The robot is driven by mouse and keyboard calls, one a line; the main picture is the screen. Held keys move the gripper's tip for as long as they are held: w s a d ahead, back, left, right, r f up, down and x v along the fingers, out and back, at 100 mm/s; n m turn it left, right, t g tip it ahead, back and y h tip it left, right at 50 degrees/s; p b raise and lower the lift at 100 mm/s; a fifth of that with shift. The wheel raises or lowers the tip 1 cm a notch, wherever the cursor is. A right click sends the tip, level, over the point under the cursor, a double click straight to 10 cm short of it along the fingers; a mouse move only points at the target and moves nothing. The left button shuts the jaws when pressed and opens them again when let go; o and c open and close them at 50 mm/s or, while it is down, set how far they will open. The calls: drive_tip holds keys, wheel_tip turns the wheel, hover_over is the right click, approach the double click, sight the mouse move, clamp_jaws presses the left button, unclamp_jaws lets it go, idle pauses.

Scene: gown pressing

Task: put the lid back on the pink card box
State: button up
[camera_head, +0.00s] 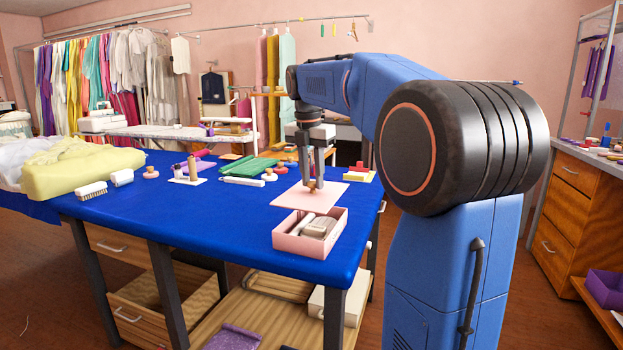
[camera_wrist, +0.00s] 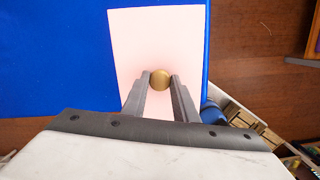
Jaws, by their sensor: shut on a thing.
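The pink card box (camera_head: 290,244) stands open near the front right corner of the blue-covered table, with a few pale and grey items inside. Its flat pink lid (camera_head: 292,199) is just behind the box and shows in the wrist view (camera_wrist: 180,40) with a round brass-coloured knob (camera_wrist: 160,79) in its middle. My gripper (camera_head: 313,187) points down at the lid and is shut on the knob; its two fingers (camera_wrist: 160,82) sit on either side of it. I cannot tell whether the lid touches the table. The box is not visible in the wrist view.
The blue table (camera_head: 200,230) holds green cloth pieces (camera_head: 247,167), a white tool (camera_head: 242,182), spools (camera_head: 192,168) and brushes (camera_head: 92,190). A folded yellow cloth (camera_head: 80,170) lies at the left. The blue surface left of the box is clear.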

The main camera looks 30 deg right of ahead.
sight(312, 194)
drive_tip(key=shift+f, duration=0.1)
drive_tip(key=shift+f, duration=3)
drive_tip(key=shift+f, duration=0.5)
idle(1.0)
drive_tip(key=o, duration=1.6)
drive_tip(key=shift+r, duration=3.5)
